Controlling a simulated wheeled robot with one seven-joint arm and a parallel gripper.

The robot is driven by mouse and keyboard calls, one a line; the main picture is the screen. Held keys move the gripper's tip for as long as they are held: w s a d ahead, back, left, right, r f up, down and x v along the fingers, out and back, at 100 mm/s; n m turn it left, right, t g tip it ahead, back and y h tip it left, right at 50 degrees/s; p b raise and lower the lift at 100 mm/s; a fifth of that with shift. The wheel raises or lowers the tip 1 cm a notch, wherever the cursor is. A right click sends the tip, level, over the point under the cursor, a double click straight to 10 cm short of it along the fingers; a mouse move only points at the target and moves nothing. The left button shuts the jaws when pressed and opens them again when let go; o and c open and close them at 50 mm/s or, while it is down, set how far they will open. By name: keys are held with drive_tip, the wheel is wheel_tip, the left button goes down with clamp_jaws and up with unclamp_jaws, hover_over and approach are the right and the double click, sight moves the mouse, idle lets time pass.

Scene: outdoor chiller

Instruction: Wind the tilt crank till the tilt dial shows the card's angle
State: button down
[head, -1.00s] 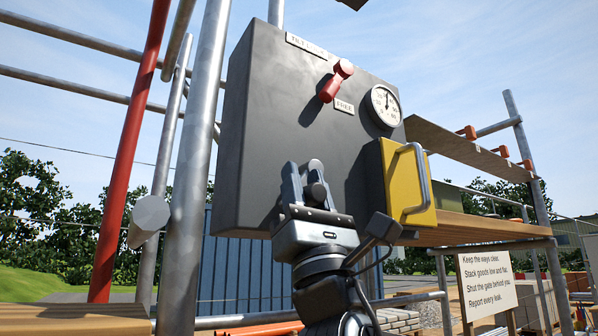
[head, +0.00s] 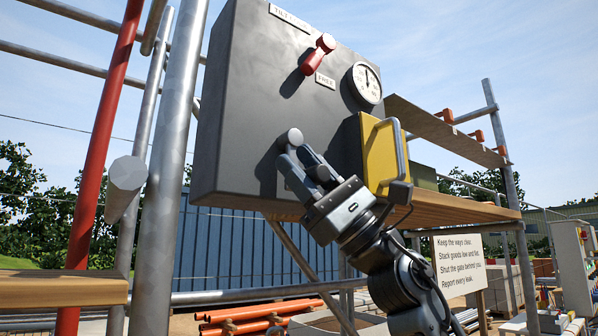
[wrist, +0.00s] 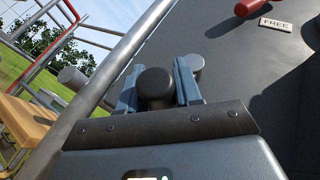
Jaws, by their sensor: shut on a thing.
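My gripper (head: 308,170) is shut on the dark knob of the tilt crank, below the middle of a grey box's front. The knob (wrist: 155,86) shows between the fingers in the wrist view. The crank's round grey hub (head: 291,136) lies up and left of the knob in the head view. The white round tilt dial (head: 367,84) is at the box's upper right; its needle points roughly upward, its figures too small to read. A red lever (head: 319,54) sits above a plate (head: 325,80) reading FREE. I see no card with an angle.
A yellow box (head: 378,152) with a grey handle stands right of the crank, close to my gripper. Scaffold tubes (head: 170,180) rise at the left. A notice (head: 460,265) about clear ways hangs at lower right. A plank (head: 460,208) runs right of the grey box.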

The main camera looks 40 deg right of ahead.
idle(0.4)
drive_tip(key=c, duration=0.8)
unclamp_jaws()
drive_tip(key=shift+c, duration=0.2)
drive_tip(key=b+v, duration=0.3)
drive_tip(key=v, duration=0.4)
drive_tip(key=shift+s+d+f, duration=0.2)
drive_tip(key=shift+d, duration=0.05)
